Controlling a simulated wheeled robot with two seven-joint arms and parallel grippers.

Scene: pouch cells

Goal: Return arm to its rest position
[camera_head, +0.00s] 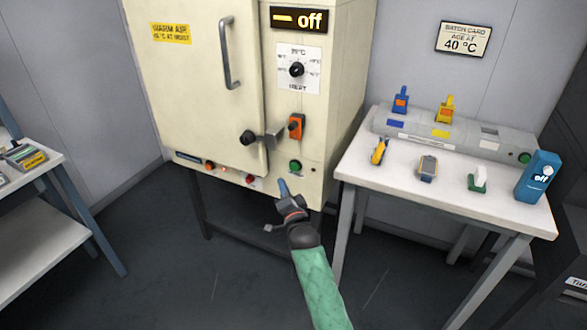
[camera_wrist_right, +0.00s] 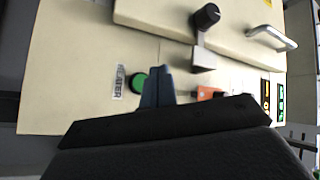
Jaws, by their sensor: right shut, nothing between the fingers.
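My right gripper (camera_head: 284,188) is in front of the lower right part of the cream oven cabinet (camera_head: 185,90), just below and left of the green button (camera_head: 295,166). Its blue fingers are shut with nothing between them. In the right wrist view the shut fingers (camera_wrist_right: 157,85) point at the cabinet front, beside the green button (camera_wrist_right: 139,83). I cannot tell whether they touch the cabinet. My left gripper is not in view.
The cabinet door is closed, with a handle (camera_head: 231,55) and a black latch knob (camera_head: 248,137). Its display (camera_head: 299,19) reads "off". A white table (camera_head: 400,185) with several small tools stands on the right. Another table (camera_head: 40,225) stands on the left.

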